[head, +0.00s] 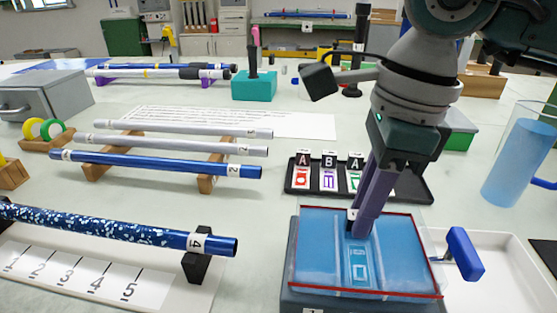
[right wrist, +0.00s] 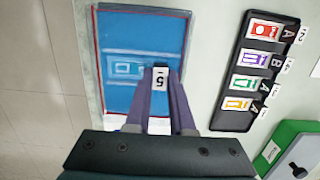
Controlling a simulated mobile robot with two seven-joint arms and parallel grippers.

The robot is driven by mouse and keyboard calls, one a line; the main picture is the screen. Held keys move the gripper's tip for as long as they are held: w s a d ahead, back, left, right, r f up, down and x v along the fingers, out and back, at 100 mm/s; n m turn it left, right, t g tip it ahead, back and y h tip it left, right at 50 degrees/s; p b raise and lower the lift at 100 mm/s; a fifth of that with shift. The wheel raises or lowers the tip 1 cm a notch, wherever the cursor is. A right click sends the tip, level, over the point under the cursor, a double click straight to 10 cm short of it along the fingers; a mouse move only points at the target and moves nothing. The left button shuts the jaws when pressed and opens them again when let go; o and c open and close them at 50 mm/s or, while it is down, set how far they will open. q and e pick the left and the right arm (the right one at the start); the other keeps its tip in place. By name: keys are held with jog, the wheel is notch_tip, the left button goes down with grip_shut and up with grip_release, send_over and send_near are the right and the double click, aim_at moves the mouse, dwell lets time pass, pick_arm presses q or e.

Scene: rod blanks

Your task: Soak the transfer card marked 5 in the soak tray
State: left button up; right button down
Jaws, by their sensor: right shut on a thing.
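The soak tray (head: 304,280) is a shallow tray of blue water with a red rim, at the front right of centre in the head view. It also shows in the right wrist view (right wrist: 116,28). My right gripper (head: 356,230) reaches down into it, shut on the tab of the transfer card (head: 359,265). The card body lies within the tray's outline and looks blue-tinted, as if under the water. My left gripper is not in view.
A black rack (head: 416,190) with several lettered cards stands just behind the tray. A blue-handled tool (head: 465,253) lies on a white tray at the right. A jar of blue liquid (head: 515,160) stands behind it. Rods on stands, one speckled blue (head: 110,224), fill the left.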

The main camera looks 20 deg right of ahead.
dwell(0.3)
jog(key=shift+r+p, duration=2.45)
jog(key=shift+r, duration=0.9)
notch_tip(320, 180, up, 4)
jog(key=p, duration=0.2)
jog(key=shift+p, duration=0.4)
